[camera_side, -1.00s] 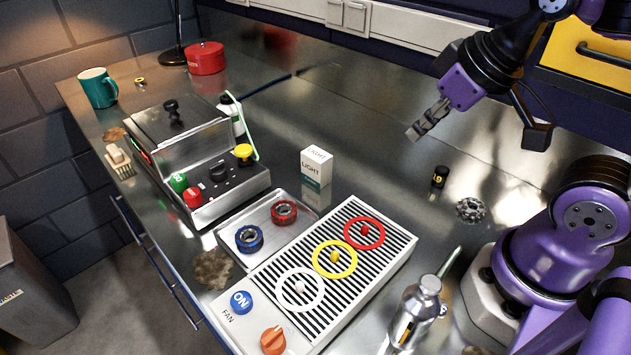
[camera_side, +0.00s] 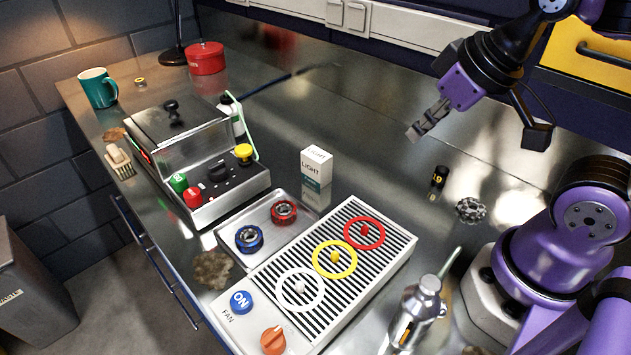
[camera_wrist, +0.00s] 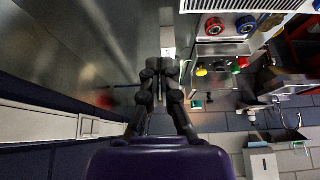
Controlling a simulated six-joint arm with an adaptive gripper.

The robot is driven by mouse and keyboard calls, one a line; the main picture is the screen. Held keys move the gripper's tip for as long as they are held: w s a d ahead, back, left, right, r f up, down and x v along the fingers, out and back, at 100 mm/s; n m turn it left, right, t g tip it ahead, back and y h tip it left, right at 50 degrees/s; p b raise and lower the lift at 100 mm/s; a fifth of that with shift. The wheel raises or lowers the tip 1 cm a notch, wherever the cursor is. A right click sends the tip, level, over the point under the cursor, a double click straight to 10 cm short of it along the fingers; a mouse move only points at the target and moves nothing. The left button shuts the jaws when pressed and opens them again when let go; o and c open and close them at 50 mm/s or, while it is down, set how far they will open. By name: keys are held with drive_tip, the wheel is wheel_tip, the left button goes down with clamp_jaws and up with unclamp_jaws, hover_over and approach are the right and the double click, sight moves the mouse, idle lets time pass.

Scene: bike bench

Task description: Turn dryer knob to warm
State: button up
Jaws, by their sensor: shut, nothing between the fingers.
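The dryer (camera_side: 407,246) is a flat, slatted box with white, yellow and red rings on top. Its orange knob (camera_side: 273,340) sits at the front left end, near the blue ON button (camera_side: 241,302) and the FAN label. The knob's setting cannot be read. My gripper (camera_side: 414,135) is shut and empty, held above the bench at the upper right, well apart from the dryer. In the wrist view my gripper (camera_wrist: 160,68) shows its fingers together, and a strip of the slatted dryer top (camera_wrist: 245,4) shows at the top edge.
A tray (camera_side: 228,229) with a blue and a red ring part adjoins the dryer. A white LIGHT box (camera_side: 316,166), a machine with coloured buttons (camera_side: 160,131), a metal bottle (camera_side: 414,312) and a black cylinder (camera_side: 440,176) stand around.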

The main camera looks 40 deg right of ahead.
drive_tip(key=o, duration=0.7)
drive_tip(key=shift+a, duration=0.15)
drive_tip(key=shift+c, duration=0.2)
drive_tip(key=shift+o, duration=1.1)
drive_tip(key=w+a+r+n+g+y, duration=0.1)
drive_tip(key=w+a+n+g, duration=0.2)
drive_tip(key=a, duration=0.9)
drive_tip(key=n, duration=0.3)
drive_tip(key=shift+w+r+n, duration=0.15)
drive_tip(key=shift+r+n, duration=0.05)
drive_tip(key=shift+n, duration=0.1)
drive_tip(key=n+g+h, duration=0.1)
drive_tip(key=n+g, duration=0.2)
drive_tip(key=n, duration=0.4)
approach(271, 335)
drive_tip(key=shift+s, duration=0.2)
wheel_tip(271, 335, down, 10)
drive_tip(key=shift+r, duration=0.1)
clamp_jaws()
